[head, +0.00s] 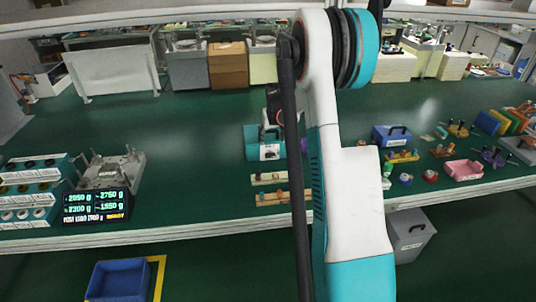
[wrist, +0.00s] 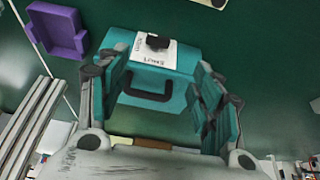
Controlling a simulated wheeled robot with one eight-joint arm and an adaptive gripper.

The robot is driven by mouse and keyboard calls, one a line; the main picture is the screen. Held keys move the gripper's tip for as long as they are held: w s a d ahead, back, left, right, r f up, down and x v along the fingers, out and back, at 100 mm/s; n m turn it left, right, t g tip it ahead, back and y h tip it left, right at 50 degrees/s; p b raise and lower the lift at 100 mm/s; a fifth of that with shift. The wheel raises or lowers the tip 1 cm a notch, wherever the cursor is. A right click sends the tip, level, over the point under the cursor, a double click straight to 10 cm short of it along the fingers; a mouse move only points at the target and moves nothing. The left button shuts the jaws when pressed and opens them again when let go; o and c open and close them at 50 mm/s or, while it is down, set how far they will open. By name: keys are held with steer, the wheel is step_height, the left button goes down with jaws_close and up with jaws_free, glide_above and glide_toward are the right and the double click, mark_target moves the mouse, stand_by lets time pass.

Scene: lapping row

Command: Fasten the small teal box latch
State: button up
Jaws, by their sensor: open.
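The small teal box (wrist: 180,88) lies between my gripper's two fingers in the wrist view, a little beyond them. It has a dark carrying handle (wrist: 146,96) and a white label with lettering. A small dark knob-like part, perhaps the latch (wrist: 157,42), sits on the label; I cannot tell whether it is fastened. In the head view the box (head: 252,141) stands on the green bench, its right part hidden by my arm. My gripper (wrist: 160,76) is open and empty, its fingers spread to either side of the box. I cannot tell whether they touch it.
A purple bin (wrist: 52,28) is at the upper left of the wrist view. In the head view, wooden holders (head: 268,179) lie in front of the box. A blue box (head: 390,135) and small coloured items stand right.

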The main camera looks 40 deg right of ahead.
mark_target(271, 155)
steer(key=b+x, duration=0.4)
steer(key=x, duration=1)
steer(key=shift+d+f, duration=0.1)
steer(key=shift+d, duration=0.05)
steer(key=c, duration=1.1)
